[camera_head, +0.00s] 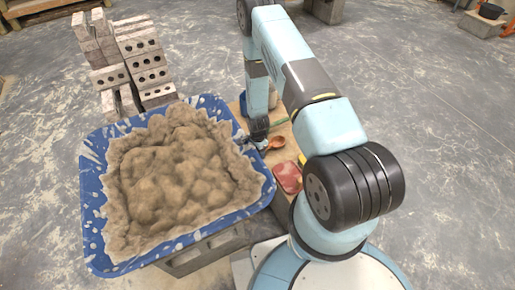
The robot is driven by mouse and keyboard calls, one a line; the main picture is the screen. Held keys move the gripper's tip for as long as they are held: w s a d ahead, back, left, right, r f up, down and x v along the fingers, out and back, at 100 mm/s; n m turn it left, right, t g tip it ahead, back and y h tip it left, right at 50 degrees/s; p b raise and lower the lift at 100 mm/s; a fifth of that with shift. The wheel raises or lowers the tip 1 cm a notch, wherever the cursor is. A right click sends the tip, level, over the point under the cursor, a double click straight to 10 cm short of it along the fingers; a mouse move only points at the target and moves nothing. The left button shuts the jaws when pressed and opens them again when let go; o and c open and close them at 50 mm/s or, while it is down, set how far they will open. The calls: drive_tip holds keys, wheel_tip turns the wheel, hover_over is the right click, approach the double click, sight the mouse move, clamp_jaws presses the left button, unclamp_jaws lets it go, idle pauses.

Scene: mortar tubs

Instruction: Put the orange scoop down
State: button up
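The orange scoop (276,143) is small in this view, just right of the blue tub's far right corner and above or on a wooden board (283,128). My gripper (260,140) points down right beside the scoop, at its left end, between it and the tub. The fingers are dark and too small to make out, so I cannot tell whether they hold the scoop or stand open. I also cannot tell whether the scoop touches the board.
A blue tub (93,190) full of sandy mortar (180,175) fills the left, raised on blocks. A red item (288,177) lies on the board near my arm's base. A stack of perforated bricks (135,60) stands behind the tub. The concrete floor at right is clear.

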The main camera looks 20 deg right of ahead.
drive_tip(key=shift+f, duration=0.3)
clamp_jaws()
idle(0.5)
